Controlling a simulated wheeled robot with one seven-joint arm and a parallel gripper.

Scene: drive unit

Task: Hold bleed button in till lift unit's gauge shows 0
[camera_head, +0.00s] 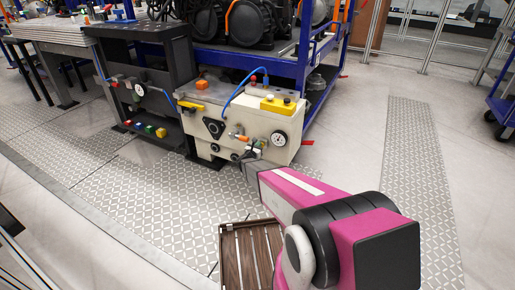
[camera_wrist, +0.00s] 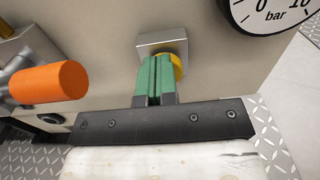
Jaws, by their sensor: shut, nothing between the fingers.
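The cream lift unit (camera_head: 205,140) stands on the floor in front of the blue rack. Its round white gauge (camera_head: 279,138) is on the right of the front face. It also shows cut off at the top right of the wrist view (camera_wrist: 270,12), with "0", "10" and "bar" legible; I cannot read a needle in either view. A yellow button (camera_wrist: 179,68) sits by a metal block and is partly covered by my green fingertips. My gripper (camera_wrist: 155,70) is shut and empty, its tips at the button; I cannot tell whether they press it.
An orange-ended handle (camera_wrist: 48,83) sticks out just left of my fingers. A blue hose (camera_head: 236,92) and a yellow block (camera_head: 278,104) are on top of the unit. A dark stand (camera_head: 160,60) with another gauge (camera_head: 139,89) is to the left.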

